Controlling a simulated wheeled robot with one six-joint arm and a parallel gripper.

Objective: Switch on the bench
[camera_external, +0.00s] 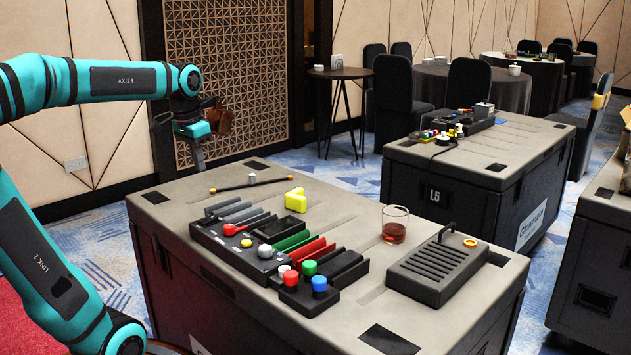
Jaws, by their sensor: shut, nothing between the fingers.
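The bench (335,225) is a grey-topped dark case. On it, a black control panel (215,238) carries a red-knobbed lever (232,229), a yellow button, a round grey knob and a white button. Colored slotted bars stand behind it. A small block in front has red, green and blue buttons (319,284). At the right, a dark ribbed box (438,268) has an upright lever (446,231) and an orange ring (470,242). Which one is the bench's switch I cannot tell. My gripper (201,166) is shut and empty, pointing down above the bench's far left edge, apart from everything.
A yellow block (296,194) and a thin black rod (246,183) lie toward the back. A second case (480,150) with devices stands behind.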

